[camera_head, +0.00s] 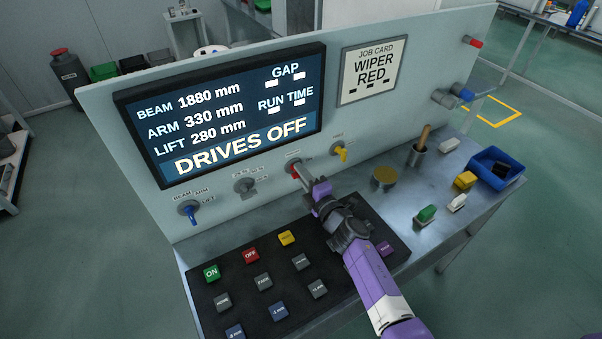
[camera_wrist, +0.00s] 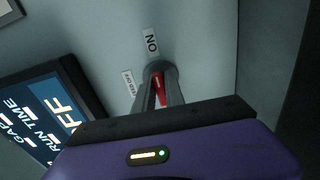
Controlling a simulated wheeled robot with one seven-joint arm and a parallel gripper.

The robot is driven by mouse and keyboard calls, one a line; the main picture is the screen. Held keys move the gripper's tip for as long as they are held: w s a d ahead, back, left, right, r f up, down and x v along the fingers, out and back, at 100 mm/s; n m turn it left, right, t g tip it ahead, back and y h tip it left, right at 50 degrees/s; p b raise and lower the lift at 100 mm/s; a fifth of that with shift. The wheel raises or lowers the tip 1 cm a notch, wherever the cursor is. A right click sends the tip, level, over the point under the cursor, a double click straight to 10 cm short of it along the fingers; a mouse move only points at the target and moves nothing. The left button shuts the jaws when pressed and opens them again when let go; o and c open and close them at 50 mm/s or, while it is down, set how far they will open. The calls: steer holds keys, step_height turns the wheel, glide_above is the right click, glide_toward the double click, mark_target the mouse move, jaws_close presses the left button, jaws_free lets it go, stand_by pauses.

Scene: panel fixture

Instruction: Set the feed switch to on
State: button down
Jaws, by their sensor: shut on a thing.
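The feed switch is a red lever (camera_head: 295,171) on a round grey base, low on the upright panel, between a grey selector and a yellow one. In the wrist view the red lever (camera_wrist: 158,86) lies between my two grey fingers, with a white ON label (camera_wrist: 151,42) above it and a smaller label reading FEED OFF (camera_wrist: 128,83) to its left. My gripper (camera_head: 302,178) is shut on the lever; it also shows in the wrist view (camera_wrist: 160,98). The fingers hide part of the lever, so its exact setting is hard to tell.
The screen (camera_head: 225,110) reads DRIVES OFF. A yellow selector (camera_head: 341,152), a grey selector (camera_head: 244,186) and a blue selector (camera_head: 190,211) flank the switch. A button pad (camera_head: 330,262) lies under my arm. A brass disc (camera_head: 384,177) and blue bin (camera_head: 497,168) stand right.

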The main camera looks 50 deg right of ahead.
steer(key=c, duration=1.5)
jaws_free()
steer(key=shift+s, duration=0.1)
steer(key=v, duration=0.7)
steer(key=shift+s+a, duration=0.1)
steer(key=shift+s, duration=0.25)
